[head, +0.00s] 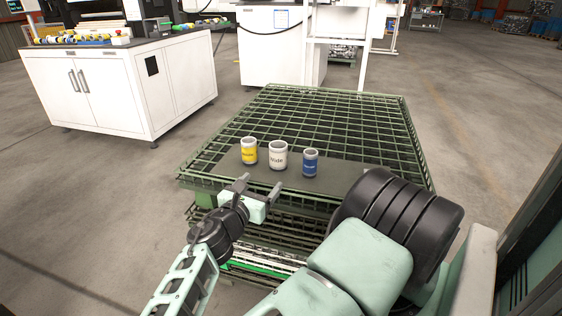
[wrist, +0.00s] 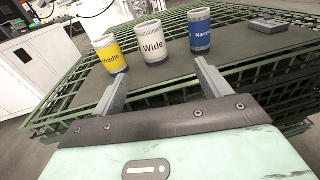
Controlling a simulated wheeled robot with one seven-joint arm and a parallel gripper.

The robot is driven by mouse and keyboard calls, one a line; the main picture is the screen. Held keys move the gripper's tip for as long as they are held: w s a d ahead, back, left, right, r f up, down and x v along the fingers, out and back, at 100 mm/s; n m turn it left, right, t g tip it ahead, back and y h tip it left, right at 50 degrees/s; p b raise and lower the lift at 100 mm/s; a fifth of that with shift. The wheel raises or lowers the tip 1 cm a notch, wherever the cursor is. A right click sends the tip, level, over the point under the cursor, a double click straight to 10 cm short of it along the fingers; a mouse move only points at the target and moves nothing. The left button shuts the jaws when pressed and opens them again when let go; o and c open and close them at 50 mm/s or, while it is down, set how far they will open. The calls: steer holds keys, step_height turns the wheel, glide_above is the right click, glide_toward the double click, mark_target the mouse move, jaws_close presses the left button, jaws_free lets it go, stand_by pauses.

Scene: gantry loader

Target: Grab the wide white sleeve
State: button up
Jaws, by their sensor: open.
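The wide white sleeve (head: 278,155) stands upright on a dark mat (head: 340,178) between a yellow sleeve (head: 249,151) on its left and a blue sleeve (head: 310,163) on its right. In the wrist view the white sleeve (wrist: 152,42) reads "Wide", the yellow sleeve (wrist: 109,54) "Middle", and the blue sleeve (wrist: 200,30) shows part of "Narrow". My gripper (head: 260,187) is open and empty, in front of the sleeves and apart from them. In the wrist view its two fingers (wrist: 160,84) point toward the sleeves, with the white one between their directions.
The mat lies on a green wire-mesh crate (head: 330,112). A small dark grey device (wrist: 268,26) lies on the mat right of the blue sleeve in the wrist view. A white cabinet (head: 110,95) stands at the left, a white machine (head: 265,45) behind. Floor between them is clear.

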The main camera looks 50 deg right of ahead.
mark_target(275, 156)
steer(key=shift+t, duration=0.3)
steer(key=x, duration=0.7)
steer(key=w+r+b+x, duration=0.1)
steer(key=x, duration=0.3)
steer(key=shift+w+d, duration=0.1)
steer(key=shift+w, duration=0.05)
steer(key=shift+r+x, duration=0.15)
steer(key=shift+x, duration=1.35)
steer(key=shift+r+x, duration=0.15)
steer(key=shift+x, duration=1.4)
steer(key=c, duration=1.4)
